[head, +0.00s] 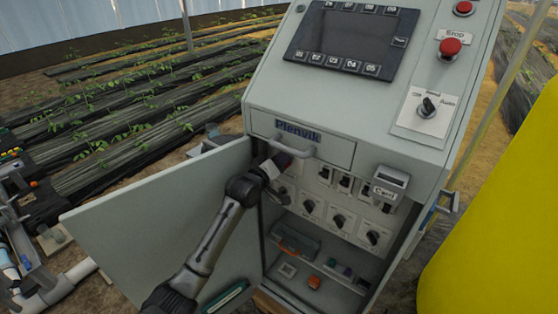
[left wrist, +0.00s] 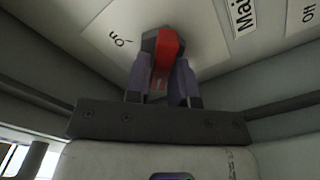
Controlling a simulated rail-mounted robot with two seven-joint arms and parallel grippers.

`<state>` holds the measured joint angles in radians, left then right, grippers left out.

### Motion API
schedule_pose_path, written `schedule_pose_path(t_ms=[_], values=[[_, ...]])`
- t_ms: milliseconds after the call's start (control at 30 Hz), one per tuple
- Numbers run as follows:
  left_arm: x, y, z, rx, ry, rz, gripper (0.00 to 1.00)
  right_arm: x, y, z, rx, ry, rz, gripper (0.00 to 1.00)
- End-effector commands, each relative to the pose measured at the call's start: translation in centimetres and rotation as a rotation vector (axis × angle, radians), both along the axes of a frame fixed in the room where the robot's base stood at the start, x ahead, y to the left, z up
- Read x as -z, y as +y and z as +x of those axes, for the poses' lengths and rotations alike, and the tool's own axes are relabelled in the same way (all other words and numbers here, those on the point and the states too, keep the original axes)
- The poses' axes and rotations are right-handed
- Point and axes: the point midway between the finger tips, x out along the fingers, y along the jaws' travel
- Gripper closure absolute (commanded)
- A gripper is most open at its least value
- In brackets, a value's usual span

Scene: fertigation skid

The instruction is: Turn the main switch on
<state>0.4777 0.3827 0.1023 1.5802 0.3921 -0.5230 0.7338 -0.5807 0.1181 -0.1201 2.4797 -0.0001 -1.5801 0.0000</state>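The main switch shows in the left wrist view as a red handle (left wrist: 166,48) on a pale panel, with an "On" label to its left and "Main" and "Off" labels to its right. My left gripper (left wrist: 163,82) has its two dark purple fingers on either side of the red handle, closed against it. In the head view my left gripper (head: 280,162) reaches into the upper left of the open cabinet (head: 398,160), just below the drawer-like front handle. There the gripper and arm hide the switch. My right gripper is in neither view.
The cabinet door (head: 165,225) stands open to the left, behind my left arm. A grey bar handle (head: 285,147) is just above the gripper. Several black rotary knobs (head: 340,221) and small switches are to its right. A yellow tank (head: 505,220) stands at the right.

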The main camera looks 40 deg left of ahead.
Motion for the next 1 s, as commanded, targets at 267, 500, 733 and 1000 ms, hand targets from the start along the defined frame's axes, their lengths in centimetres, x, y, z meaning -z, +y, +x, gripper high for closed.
schedule_pose_path(t_ms=[267,500,733,1000], values=[[0.0,0.0,0.0,0.000,0.000,0.000,1.00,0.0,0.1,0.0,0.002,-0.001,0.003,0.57],[-0.1,0.0,0.0,0.000,0.003,0.021,1.00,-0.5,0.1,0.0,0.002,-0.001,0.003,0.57],[-0.6,-0.1,0.0,0.000,0.015,0.138,1.00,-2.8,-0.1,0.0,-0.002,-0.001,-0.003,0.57],[-0.7,-0.3,0.0,0.001,0.033,0.383,1.00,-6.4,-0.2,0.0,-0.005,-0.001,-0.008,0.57]])
